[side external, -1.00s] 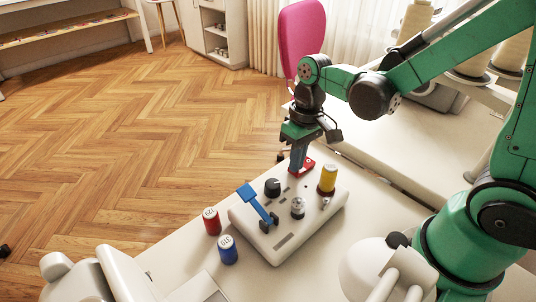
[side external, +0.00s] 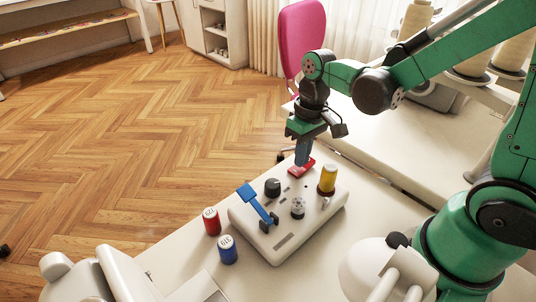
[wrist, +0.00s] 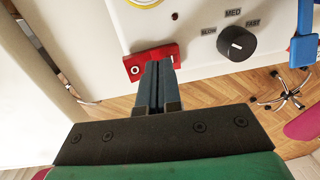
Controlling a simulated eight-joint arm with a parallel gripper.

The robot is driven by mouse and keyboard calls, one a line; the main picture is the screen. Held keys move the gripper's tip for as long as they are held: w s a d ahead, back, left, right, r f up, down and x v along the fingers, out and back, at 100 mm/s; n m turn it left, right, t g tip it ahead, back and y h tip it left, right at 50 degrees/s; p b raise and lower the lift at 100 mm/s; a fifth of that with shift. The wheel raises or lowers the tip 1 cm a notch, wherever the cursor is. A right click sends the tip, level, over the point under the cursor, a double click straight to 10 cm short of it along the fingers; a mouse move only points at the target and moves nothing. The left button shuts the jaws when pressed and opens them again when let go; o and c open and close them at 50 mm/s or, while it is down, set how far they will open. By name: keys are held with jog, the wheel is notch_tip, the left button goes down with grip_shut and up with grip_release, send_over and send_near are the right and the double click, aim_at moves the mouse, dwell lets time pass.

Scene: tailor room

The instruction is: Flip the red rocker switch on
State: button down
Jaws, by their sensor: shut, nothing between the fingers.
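The red rocker switch (side external: 296,171) is at the far corner of a cream control box (side external: 244,225). In the wrist view the red switch (wrist: 136,67) sits at the box's edge, left of a black dial. My gripper (side external: 302,164) is shut and empty, pointing down right at the switch. In the wrist view its fingertips (wrist: 158,66) overlap the switch's right half and hide part of it. I cannot tell whether they touch it, nor which way the rocker is tilted.
A red spool (side external: 211,222) and a blue spool (side external: 228,250) stand on the table left of the box.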

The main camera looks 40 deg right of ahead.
jog(key=shift+r, duration=0.1)
notch_tip(320, 180, up, 14)
jog(key=a, duration=0.2)
dwell(0.3)
jog(key=shift+f, duration=0.2)
jog(key=t+h, duration=0.1)
jog(key=t, duration=0.5)
send_over(294, 173)
jog(key=s+d, duration=0.2)
notch_tip(294, 173, down, 4)
jog(key=f, duration=0.1)
jog(key=shift+w+f+t, duration=0.15)
jog(key=shift+f+t, duration=0.2)
jog(key=shift+t, duration=0.25)
